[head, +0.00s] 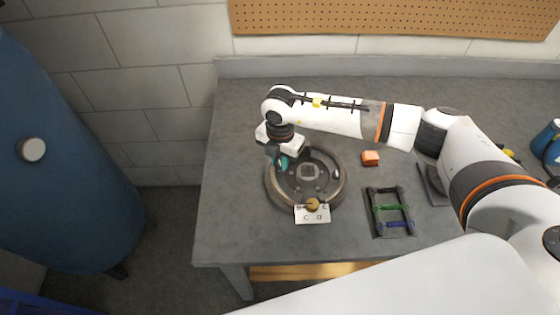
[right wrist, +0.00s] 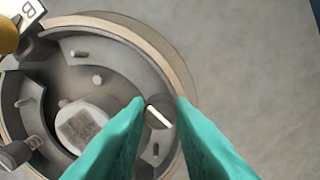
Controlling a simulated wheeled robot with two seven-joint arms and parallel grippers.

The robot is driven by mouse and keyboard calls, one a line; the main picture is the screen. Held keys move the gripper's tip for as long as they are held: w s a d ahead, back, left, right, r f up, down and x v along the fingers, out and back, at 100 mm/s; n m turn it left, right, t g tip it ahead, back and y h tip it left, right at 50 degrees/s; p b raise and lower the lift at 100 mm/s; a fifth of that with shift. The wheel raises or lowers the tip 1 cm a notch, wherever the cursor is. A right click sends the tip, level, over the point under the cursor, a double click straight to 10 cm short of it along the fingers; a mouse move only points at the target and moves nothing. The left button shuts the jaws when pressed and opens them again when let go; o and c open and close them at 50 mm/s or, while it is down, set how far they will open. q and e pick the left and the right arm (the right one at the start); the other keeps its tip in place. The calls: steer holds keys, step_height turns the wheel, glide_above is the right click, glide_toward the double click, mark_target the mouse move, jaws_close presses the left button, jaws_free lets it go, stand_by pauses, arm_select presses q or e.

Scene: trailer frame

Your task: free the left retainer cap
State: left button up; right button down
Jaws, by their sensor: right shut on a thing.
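The round drum assembly (head: 340,194) lies on the grey table, with its hub (head: 308,171) in the middle. My right gripper (head: 282,163) reaches down over its left side. In the right wrist view, its teal fingertips (right wrist: 160,112) are shut on a small dark round cap with a pale slot, the left retainer cap (right wrist: 158,115). The cap sits at the drum's inner rim; whether it still touches its seat is hidden. A second dark cap (right wrist: 16,154) shows across the hub, at the right of the drum in the head view (head: 335,174). My left gripper is out of view.
A gold knob (head: 312,204) and a white lettered tag (head: 313,216) are at the drum's front edge. A dark frame (head: 372,212) with green and blue parts lies to the right, an orange block (head: 371,158) behind it. The table's left part is clear.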

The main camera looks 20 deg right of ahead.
steer(key=shift+f+n+b, duration=0.2)
steer(key=shift+n+b, duration=0.55)
steer(key=shift+n, duration=0.15)
steer(key=n+b, duration=0.9)
steer(key=shift+w, duration=0.1)
steer(key=n+b, duration=0.2)
steer(key=n, duration=0.1)
steer(key=shift+r+b, duration=0.1)
steer(key=shift+b, duration=0.2)
steer(key=shift+r+n+b, duration=0.15)
steer(key=shift+n+b, duration=0.45)
steer(key=shift+n, duration=0.2)
steer(key=c, duration=1.3)
jaws_free()
steer(key=shift+o, duration=0.2)
